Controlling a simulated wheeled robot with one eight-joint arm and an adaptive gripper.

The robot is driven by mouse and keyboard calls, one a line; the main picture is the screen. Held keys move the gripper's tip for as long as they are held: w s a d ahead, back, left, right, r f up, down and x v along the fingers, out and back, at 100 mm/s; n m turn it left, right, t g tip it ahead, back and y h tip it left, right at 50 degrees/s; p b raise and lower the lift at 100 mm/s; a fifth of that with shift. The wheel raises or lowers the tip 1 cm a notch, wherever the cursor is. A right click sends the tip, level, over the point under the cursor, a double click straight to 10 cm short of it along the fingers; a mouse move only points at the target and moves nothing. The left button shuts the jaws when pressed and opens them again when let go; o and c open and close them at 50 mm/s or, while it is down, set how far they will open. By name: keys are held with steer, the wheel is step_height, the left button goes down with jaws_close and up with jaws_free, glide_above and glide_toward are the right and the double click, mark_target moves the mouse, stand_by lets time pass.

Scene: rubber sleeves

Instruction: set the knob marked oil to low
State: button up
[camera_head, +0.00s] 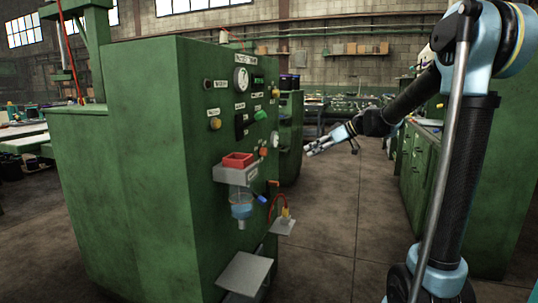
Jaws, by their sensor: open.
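The control panel (198,150) is the narrow front face of a tall green machine and shows at a steep slant. It carries several small controls with white labels too small to read. Among them are a yellow round control (215,123), a dark one (207,84), a green one (260,115) and another yellow one (275,93). I cannot tell which is the oil knob or how it is set. My gripper (311,149) is open and empty, right of the panel and apart from it, its fingers pointing left.
A lower grey shelf (243,275) also sticks out. Green cabinets (425,165) stand at the right. The floor (335,215) between is clear.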

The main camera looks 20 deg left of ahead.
mark_target(267, 151)
steer(key=w+a+r+n+y, duration=0.1)
steer(key=w+a+n+y, duration=0.1)
steer(key=w+a, duration=0.4)
steer(key=shift+n+g, duration=0.3)
steer(key=x, duration=1.1)
steer(key=r+x, duration=0.1)
steer(key=x, duration=0.5)
steer(key=shift+w+a, duration=0.3)
steer(key=c, duration=1)
